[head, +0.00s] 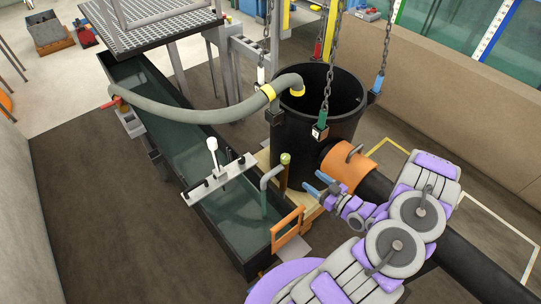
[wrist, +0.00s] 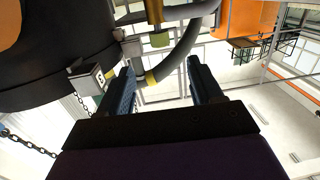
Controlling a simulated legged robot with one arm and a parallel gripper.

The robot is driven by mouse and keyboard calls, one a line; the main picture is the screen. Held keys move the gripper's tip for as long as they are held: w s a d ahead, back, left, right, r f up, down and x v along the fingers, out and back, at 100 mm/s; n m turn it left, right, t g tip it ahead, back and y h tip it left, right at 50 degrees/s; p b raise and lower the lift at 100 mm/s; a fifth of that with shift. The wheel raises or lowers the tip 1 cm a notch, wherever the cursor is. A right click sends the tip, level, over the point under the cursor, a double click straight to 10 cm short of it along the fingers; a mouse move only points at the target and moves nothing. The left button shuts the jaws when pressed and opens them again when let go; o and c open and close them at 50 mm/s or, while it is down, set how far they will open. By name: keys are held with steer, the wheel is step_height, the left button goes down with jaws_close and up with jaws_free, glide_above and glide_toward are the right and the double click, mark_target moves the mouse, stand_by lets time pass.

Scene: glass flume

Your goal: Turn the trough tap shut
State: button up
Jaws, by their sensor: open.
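The long dark trough (head: 165,118) holds greenish water and runs from the back left to the front. Near its front right end stands what looks like the trough tap (head: 271,176), a grey curved spout beside an upright post with a brass-coloured top (head: 285,158). A pale stream seems to fall from the spout into the trough. My gripper (head: 322,187) is just right of the post, open, with blue fingers. In the wrist view my gripper (wrist: 165,88) has its fingers well apart; a curved grey pipe with a yellow collar (wrist: 151,77) shows beyond them, and nothing is visibly gripped.
A black bucket (head: 315,115) hangs on chains behind the tap. A grey hose (head: 190,115) arches over the trough. An orange frame (head: 287,229) stands at the trough's front end. A dark pipe with an orange collar (head: 347,168) lies right of my gripper.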

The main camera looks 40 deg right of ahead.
steer(key=b, duration=0.3)
glide_toward(282, 155)
steer(key=shift+t, duration=0.3)
steer(key=w, duration=0.3)
steer(key=w+f, duration=0.1)
steer(key=w, duration=0.2)
steer(key=w+a, duration=0.1)
steer(key=w, duration=0.2)
steer(key=shift+w+f, duration=0.15)
steer(key=shift+f, duration=0.1)
steer(key=shift+w+a, duration=0.15)
steer(key=shift+w, duration=0.45)
steer(key=c, duration=0.9)
steer(key=shift+c, duration=0.2)
steer(key=shift+r+m+h+p, duration=0.1)
steer(key=shift+m+h+p, duration=0.3)
steer(key=shift+h, duration=0.1)
